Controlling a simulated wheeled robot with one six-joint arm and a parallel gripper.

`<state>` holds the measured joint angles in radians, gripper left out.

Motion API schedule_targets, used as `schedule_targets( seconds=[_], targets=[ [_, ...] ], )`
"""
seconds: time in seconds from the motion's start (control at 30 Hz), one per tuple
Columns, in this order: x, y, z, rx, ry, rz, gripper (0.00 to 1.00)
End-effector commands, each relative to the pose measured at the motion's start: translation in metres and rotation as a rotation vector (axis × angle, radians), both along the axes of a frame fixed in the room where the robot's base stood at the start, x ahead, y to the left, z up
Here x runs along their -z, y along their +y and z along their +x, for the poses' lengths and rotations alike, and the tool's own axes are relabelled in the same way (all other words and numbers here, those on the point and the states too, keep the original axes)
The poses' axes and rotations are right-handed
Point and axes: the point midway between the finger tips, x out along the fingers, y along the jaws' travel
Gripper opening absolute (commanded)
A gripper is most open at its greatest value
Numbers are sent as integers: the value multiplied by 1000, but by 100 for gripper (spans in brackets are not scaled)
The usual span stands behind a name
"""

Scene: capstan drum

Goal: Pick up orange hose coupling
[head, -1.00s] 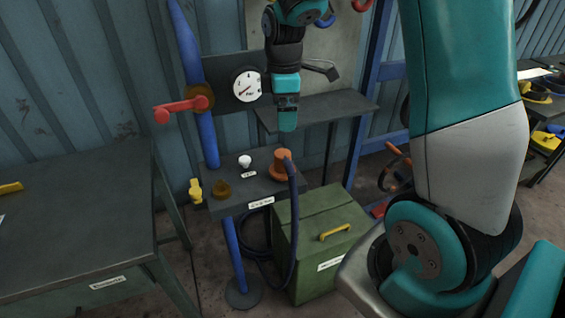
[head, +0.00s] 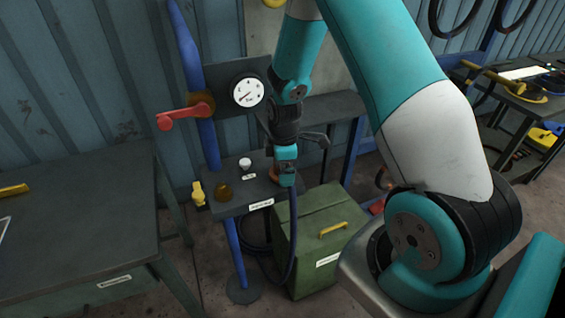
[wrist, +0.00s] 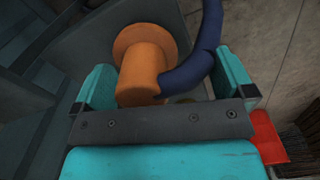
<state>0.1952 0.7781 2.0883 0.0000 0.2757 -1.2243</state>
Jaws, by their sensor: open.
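The orange hose coupling (wrist: 143,68) stands on the small dark shelf, with a dark blue hose (wrist: 204,45) joined to its side. In the wrist view it sits between the two teal fingers of my gripper (wrist: 160,92), nearer the left finger, and the hose passes close to the right finger. The fingers are apart and I see a gap on the coupling's right side. In the head view my gripper (head: 286,178) is down over the shelf, and only a sliver of the coupling (head: 274,174) shows beside it.
A blue pipe with a red lever (head: 186,115) and a gauge (head: 246,92) stand behind. A green box (head: 313,240) is below right; a workbench (head: 80,215) is at left.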

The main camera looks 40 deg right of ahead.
Motion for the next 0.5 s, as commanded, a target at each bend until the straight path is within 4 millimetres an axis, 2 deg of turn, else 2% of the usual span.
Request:
schedule_targets(
  seconds=[0.13,0.37,0.5],
  targets=[
    [11,0,0,0,0,0,100],
    [13,0,0,0,-1,-1,100],
    [13,0,0,0,-1,-1,68]
  ],
)
